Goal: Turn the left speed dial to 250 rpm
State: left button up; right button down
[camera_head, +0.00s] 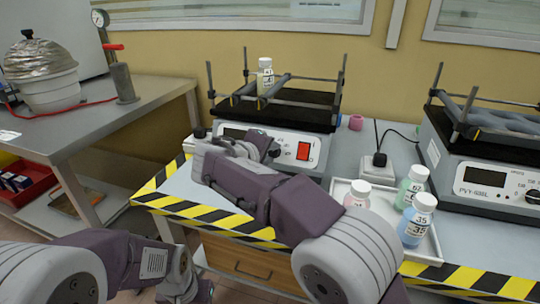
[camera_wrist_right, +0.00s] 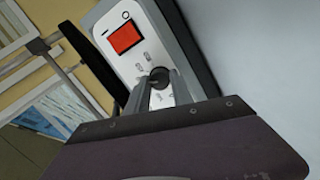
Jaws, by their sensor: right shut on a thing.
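The left shaker (camera_head: 290,118) stands on the bench, with a display and a red switch (camera_head: 303,151) on its front. My right gripper (camera_head: 262,148) is in front of that panel and hides the dial in the head view. In the right wrist view, the left speed dial (camera_wrist_right: 160,74) is a small dark round knob below the red switch (camera_wrist_right: 124,38). The fingers of my right gripper (camera_wrist_right: 155,92) are shut on it. The dial's marks and the display reading are not legible. Part of my left arm shows at the lower left; its fingers are not visible.
A labelled bottle (camera_head: 265,78) stands on the left shaker's rack. A white tray (camera_head: 428,248) with several bottles sits to the right, before a second shaker (camera_head: 480,180). A black-and-yellow striped edge (camera_head: 205,217) borders the bench. A side table (camera_head: 120,112) stands left.

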jog(key=m, duration=0.4)
jog(key=shift+m+g+b, duration=0.3)
jog(key=shift+b, duration=0.05)
jog(key=shift+m, duration=0.3)
jog(key=c, duration=1.1)
grip_release()
jog(key=p+v, duration=0.3)
jog(key=v, duration=0.6)
